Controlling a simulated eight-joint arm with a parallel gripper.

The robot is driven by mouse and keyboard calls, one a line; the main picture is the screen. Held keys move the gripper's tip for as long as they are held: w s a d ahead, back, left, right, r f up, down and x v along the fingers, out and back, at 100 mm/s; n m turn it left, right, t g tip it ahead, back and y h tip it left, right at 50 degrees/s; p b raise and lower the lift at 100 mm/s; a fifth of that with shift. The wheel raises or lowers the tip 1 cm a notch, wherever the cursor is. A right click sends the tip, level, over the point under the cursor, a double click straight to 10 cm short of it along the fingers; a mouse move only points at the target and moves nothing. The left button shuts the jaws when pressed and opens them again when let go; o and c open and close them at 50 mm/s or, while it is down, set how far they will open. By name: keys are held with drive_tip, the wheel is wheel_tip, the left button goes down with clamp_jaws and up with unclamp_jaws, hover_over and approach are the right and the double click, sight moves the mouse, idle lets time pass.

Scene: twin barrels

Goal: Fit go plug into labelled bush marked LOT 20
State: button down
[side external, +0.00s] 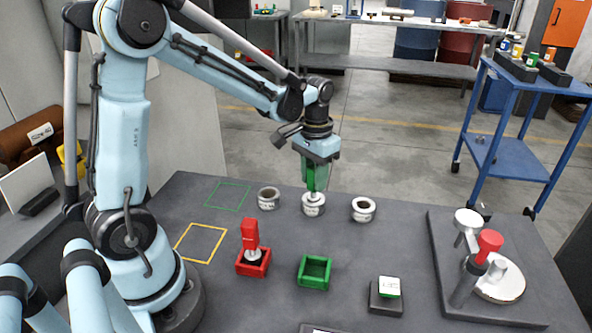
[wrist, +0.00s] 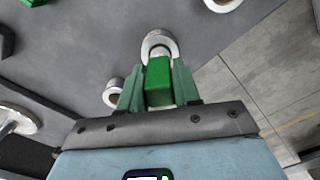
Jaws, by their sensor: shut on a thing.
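My gripper (side external: 316,176) is shut on the green go plug (wrist: 159,82) and points down over the middle of three pale ring-shaped bushes. The plug's lower end meets the mouth of this middle bush (side external: 313,208), which also shows in the wrist view (wrist: 160,40). I cannot tell how far in the plug sits, as the fingers and handle hide it. The left bush (side external: 268,200) and right bush (side external: 363,211) stand apart with open, dark bores. The bushes carry small labels, too small to read.
A red plug (side external: 250,238) stands in a red holder (side external: 254,268). A green holder (side external: 314,273) is empty. Yellow and green outlined squares are bare.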

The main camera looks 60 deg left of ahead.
drive_tip(key=shift+f, duration=0.4)
drive_tip(key=c, duration=0.7)
unclamp_jaws()
drive_tip(key=shift+r, duration=0.15)
wheel_tip(320, 180, up, 12)
drive_tip(key=shift+f, duration=0.1)
drive_tip(key=shift+s+d+t, duration=0.3)
drive_tip(key=shift+s+d, duration=0.1)
drive_tip(key=shift+s+d+f+m+t, duration=0.3)
drive_tip(key=shift+s+d+f+t, duration=0.4)
drive_tip(key=shift+s+d+t, duration=0.5)
drive_tip(key=shift+s+d+f+m+t, duration=0.3)
drive_tip(key=shift+s+d+f+t, duration=0.6)
drive_tip(key=shift+s, duration=0.5)
drive_tip(key=shift+s+d+f+m+t, duration=0.3)
drive_tip(key=shift+s+d+f+t, duration=0.25)
drive_tip(key=shift+s+d+t, duration=0.7)
